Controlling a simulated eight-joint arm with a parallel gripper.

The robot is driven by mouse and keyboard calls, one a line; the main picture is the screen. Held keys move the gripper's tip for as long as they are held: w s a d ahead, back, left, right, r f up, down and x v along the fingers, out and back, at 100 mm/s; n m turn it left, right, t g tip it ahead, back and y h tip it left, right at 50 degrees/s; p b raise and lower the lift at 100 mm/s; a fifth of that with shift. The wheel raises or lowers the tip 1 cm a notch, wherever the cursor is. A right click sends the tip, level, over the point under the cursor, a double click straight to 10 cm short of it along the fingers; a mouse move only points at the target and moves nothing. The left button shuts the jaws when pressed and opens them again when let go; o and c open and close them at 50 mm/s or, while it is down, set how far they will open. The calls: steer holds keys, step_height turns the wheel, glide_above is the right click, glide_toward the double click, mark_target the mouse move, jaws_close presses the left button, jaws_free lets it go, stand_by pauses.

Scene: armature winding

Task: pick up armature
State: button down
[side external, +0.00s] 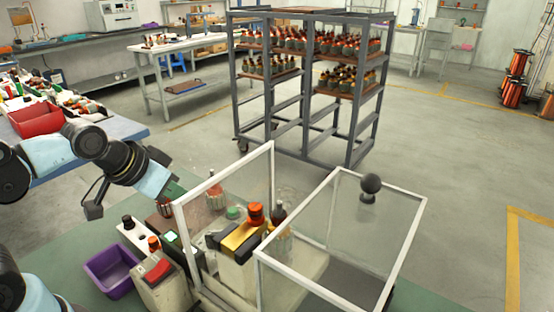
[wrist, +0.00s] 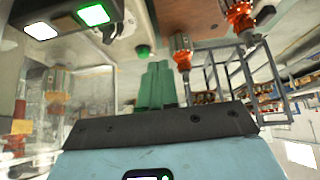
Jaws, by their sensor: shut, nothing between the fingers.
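An armature (side external: 215,190) with a reddish top stands behind the machine's left clear panel. In the wrist view, two armatures with orange-red tops, one nearer the middle (wrist: 182,52) and one at the upper right (wrist: 240,16), show by a brown board (wrist: 200,28). My gripper (wrist: 157,68) has green fingers together with nothing between them, apart from the armatures. In the side view, its light blue body is above and left of the machine; the fingertips are hard to make out there. Another orange-topped part (side external: 256,215) sits in the winding machine (side external: 240,262).
White-framed clear guards (side external: 413,245) enclose the machine. A purple bin (side external: 113,270) and a control box with a red switch (side external: 160,275) stand at its left. A rack (side external: 309,85) of armatures stands behind. A red tray (side external: 35,120) is on the left bench. Open floor lies right.

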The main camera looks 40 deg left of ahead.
steer(key=c, duration=1.8)
jaws_free()
steer(key=shift+c, duration=0.2)
steer(key=o, duration=1.5)
step_height(320, 180, up, 16)
steer(key=g, duration=0.7)
glide_above(279, 212)
steer(key=f, duration=0.4)
steer(key=shift+w+a+n, duration=0.1)
steer(key=shift+w+n, duration=0.2)
steer(key=shift+w, duration=0.1)
steer(key=shift+s+f, duration=0.2)
steer(key=shift+f, duration=6.2)
